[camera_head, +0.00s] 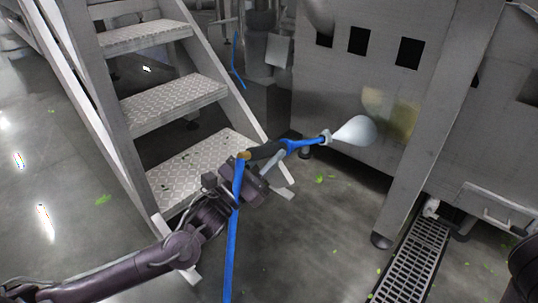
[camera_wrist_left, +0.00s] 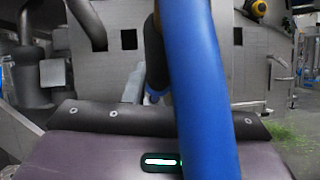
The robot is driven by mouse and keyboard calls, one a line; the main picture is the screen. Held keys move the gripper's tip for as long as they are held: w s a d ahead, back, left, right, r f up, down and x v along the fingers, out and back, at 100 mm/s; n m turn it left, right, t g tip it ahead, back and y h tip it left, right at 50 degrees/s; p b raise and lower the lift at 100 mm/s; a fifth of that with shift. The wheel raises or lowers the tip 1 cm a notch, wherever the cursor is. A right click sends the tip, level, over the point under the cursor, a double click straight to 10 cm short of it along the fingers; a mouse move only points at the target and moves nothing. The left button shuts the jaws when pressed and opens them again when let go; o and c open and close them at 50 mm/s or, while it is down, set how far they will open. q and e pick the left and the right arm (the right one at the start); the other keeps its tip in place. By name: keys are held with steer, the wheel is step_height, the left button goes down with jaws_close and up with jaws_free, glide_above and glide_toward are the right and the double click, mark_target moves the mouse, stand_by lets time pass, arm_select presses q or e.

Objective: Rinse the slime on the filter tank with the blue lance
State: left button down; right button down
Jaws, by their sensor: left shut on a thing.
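The blue lance (camera_head: 303,145) is in my left gripper (camera_head: 262,165), which is shut around its dark grip. A pale white spray cone (camera_head: 356,130) leaves the nozzle to the right, toward the grey filter tank (camera_head: 350,75). A faint yellow-green slime patch (camera_head: 402,113) is on the tank wall, just right of the spray and partly behind it. In the left wrist view the blue hose (camera_wrist_left: 200,90) crosses in front and the dark grip (camera_wrist_left: 154,55) shows beside it. The wrist view does not show my fingertips clearly. My right gripper is not visible.
Metal steps (camera_head: 175,105) stand at left, close to my left arm. A grey leg (camera_head: 437,120) stands in front of the tank at right. A floor drain grate (camera_head: 415,262) lies at lower right. Green leaf bits (camera_head: 320,179) dot the mostly open floor.

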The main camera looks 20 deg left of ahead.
arm_select(q)
steer(key=shift+w+a+r+p, duration=0.1)
steer(key=shift+a+r+p, duration=0.1)
steer(key=shift+r+p, duration=0.75)
steer(key=shift+w+a+r+p, duration=0.1)
steer(key=shift+a+r+p, duration=0.1)
steer(key=shift+r+p, duration=0.7)
steer(key=shift+r, duration=0.15)
steer(key=shift+s, duration=0.1)
steer(key=s+d+p, duration=0.2)
steer(key=s+d, duration=0.1)
steer(key=d, duration=0.7)
steer(key=s+d+p, duration=0.2)
steer(key=s+d, duration=0.2)
steer(key=d, duration=0.6)
steer(key=shift+p, duration=0.3)
stand_by(1.2)
steer(key=shift+s, duration=0.1)
steer(key=shift+r, duration=0.15)
